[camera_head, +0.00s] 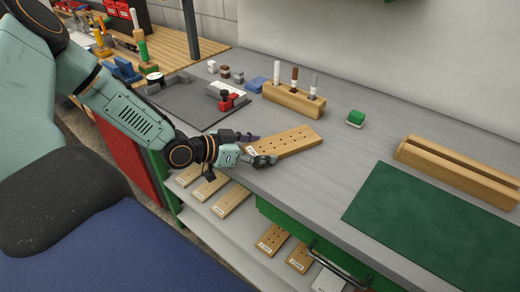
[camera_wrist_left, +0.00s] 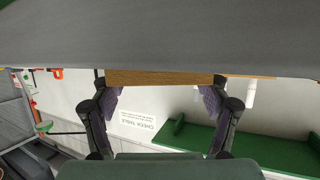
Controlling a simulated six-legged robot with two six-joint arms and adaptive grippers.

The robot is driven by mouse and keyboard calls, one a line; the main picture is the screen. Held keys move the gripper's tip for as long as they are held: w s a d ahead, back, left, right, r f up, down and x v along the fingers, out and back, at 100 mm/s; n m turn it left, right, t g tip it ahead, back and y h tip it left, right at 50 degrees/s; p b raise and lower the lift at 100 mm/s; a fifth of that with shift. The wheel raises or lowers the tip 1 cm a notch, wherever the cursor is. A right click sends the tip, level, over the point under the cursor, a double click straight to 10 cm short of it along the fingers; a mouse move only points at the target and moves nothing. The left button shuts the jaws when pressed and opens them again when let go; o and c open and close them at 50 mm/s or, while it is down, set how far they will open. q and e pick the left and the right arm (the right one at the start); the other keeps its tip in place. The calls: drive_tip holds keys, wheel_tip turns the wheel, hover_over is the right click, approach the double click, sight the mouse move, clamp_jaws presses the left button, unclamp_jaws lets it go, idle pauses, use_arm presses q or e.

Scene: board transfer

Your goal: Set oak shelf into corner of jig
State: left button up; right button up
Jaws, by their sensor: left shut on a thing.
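The oak shelf (camera_head: 290,141) is a light wooden board with several holes and a white label at its near end. It is over the grey bench, at the front edge. My left gripper (camera_head: 257,149) is shut on its labelled end, one finger on each side. In the left wrist view the board's end edge (camera_wrist_left: 160,78) lies between the purple finger pads of my left gripper (camera_wrist_left: 160,95). I cannot tell whether the board touches the bench. The jig (camera_head: 175,112), a dark grey plate with a red clamp (camera_head: 230,101), is further left, apart from the board. My right gripper is out of view.
A wooden block with pens (camera_head: 294,101) stands behind the board. Small blocks (camera_head: 225,72) stand behind the jig. Several labelled boards (camera_head: 231,201) lie on the lower shelf.

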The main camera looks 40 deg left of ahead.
use_arm(q)
drive_tip(key=shift+s+f, duration=0.1)
drive_tip(key=o, duration=1.3)
drive_tip(key=shift+w+d+f, duration=0.1)
drive_tip(key=shift+w, duration=0.1)
drive_tip(key=shift+s, duration=0.1)
drive_tip(key=shift+s, duration=0.1)
